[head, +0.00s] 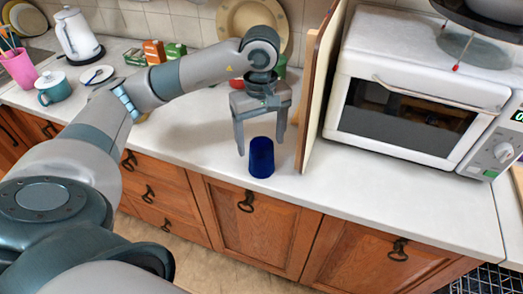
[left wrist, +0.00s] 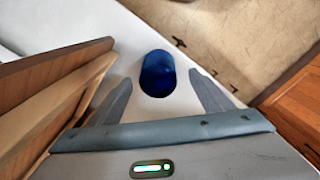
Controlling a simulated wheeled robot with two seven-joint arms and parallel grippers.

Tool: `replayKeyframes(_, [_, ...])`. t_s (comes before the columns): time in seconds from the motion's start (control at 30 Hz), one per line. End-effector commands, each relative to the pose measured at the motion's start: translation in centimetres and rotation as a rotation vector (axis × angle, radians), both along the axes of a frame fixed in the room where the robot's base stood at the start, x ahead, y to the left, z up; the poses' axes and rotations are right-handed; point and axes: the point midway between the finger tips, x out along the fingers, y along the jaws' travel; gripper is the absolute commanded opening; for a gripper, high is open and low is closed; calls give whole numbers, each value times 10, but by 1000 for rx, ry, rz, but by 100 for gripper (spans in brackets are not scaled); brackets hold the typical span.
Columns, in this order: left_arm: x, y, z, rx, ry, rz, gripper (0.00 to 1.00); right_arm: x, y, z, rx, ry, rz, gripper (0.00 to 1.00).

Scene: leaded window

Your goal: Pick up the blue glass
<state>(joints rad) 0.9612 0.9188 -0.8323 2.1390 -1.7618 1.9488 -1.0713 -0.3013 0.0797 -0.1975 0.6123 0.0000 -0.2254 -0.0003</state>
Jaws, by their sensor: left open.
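The blue glass (head: 261,158) stands on the white counter close to its front edge. In the left wrist view the blue glass (left wrist: 158,74) lies straight ahead, between the lines of the two fingers and beyond their tips. My left gripper (head: 260,148) points down above and just behind the glass in the head view, with its fingers spread and nothing between them. Its fingers also show in the left wrist view (left wrist: 159,82), one on each side. My right gripper is in neither view.
A wooden board (head: 318,85) stands upright close to the right of my left gripper. A white microwave (head: 420,90) is beyond it. A white kettle (head: 77,35), a teal mug (head: 54,90) and a pink cup (head: 19,69) stand at the left. Counter left of the glass is clear.

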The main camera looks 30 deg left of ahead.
Motion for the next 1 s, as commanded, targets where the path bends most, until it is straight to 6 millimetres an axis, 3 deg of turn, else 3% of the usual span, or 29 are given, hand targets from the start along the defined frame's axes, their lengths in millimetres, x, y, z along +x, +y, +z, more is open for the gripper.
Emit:
replayKeyframes(0.17, [0, 0, -10, 1, 1, 0, 73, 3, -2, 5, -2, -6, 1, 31])
replayKeyframes(0.67, [1, 0, -16, 0, 1, 1, 73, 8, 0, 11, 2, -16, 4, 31])
replayKeyframes(1.0, [4, 1, -53, -1, 4, 1, 73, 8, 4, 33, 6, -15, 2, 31])
